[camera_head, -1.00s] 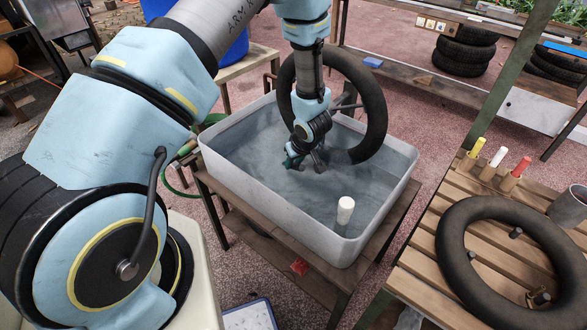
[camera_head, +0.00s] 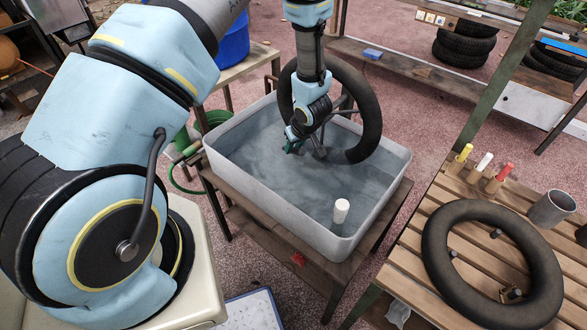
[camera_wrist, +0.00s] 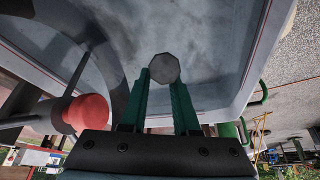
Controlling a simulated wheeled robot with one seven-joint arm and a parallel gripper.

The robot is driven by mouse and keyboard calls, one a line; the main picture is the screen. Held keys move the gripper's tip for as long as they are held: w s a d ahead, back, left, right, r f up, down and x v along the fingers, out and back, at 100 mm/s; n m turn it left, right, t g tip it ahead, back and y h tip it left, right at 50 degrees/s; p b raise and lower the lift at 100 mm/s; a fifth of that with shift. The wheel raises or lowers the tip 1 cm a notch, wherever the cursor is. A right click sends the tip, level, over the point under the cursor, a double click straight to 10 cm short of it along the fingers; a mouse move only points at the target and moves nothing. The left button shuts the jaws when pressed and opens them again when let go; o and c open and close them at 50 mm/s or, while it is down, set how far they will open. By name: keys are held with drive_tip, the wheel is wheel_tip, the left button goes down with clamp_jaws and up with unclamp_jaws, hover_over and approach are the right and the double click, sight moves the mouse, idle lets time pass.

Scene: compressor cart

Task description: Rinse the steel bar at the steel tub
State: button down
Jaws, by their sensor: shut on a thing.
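My gripper (camera_head: 292,147) is over the left-back part of the tub (camera_head: 380,205), low near the water. In the wrist view its two green fingers (camera_wrist: 163,100) are shut on a grey, many-sided bar seen end-on, which I take for the steel bar (camera_wrist: 164,68). The bar's length is hidden behind its end, and the head view does not show it clearly. I cannot tell whether it touches the water. The tub is pale grey, rectangular and filled with greyish water.
A black inner tube (camera_head: 371,110) stands upright at the tub's back, close to my arm. A white cylinder (camera_head: 341,210) stands up from the water. A red knob (camera_wrist: 88,113) is left of my fingers. A slatted table (camera_head: 405,262) at right holds another tube (camera_head: 436,238).

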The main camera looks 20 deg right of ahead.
drive_tip(key=shift+r+p, duration=0.9)
drive_tip(key=shift+r, duration=2.7)
drive_tip(key=shift+r, duration=2)
